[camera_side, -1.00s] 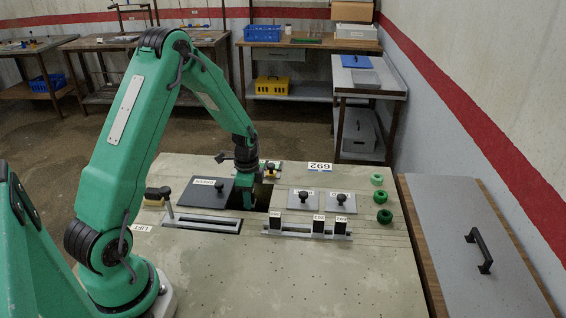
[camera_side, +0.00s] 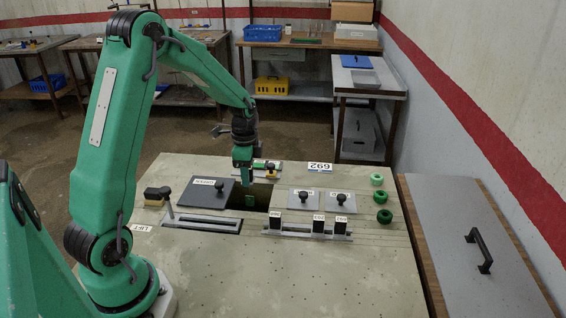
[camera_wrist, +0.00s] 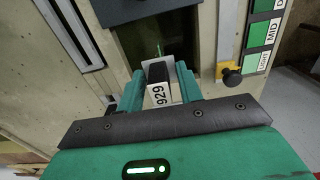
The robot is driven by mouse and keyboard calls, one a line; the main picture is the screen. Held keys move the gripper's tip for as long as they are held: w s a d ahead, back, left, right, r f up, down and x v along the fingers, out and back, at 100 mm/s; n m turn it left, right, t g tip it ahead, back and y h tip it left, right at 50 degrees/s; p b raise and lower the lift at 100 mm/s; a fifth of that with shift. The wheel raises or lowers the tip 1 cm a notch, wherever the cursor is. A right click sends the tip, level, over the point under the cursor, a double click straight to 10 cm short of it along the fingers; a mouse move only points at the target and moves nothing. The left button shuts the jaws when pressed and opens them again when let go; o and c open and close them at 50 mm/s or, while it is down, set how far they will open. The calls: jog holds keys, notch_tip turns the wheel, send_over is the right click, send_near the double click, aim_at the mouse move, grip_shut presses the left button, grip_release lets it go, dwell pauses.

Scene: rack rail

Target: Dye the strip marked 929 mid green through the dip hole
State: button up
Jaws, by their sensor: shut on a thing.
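My gripper (camera_side: 243,165) is shut on a strip with a black top and a white label reading 929 (camera_wrist: 159,94). It holds the strip above the dark dip hole (camera_side: 262,197), which also shows ahead in the wrist view (camera_wrist: 150,38). A small green patch (camera_side: 250,200) shows inside the hole, and a thin green sliver (camera_wrist: 158,48) shows beyond the strip's top in the wrist view. I cannot tell whether these are the strip's lower end.
A rail rack (camera_side: 297,234) with three black-topped strips stands front right of the hole. Two knobbed grey plates (camera_side: 340,203) and several green rings (camera_side: 382,198) are further right. A slotted lever (camera_side: 170,203) marked LIFT is at left. Green swatches marked MID and LIGHT (camera_wrist: 257,37) show in the wrist view.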

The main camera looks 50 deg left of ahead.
aim_at(249, 196)
jog(key=shift+r, duration=3.7)
jog(key=shift+f, duration=0.15)
jog(key=shift+f, duration=8.85)
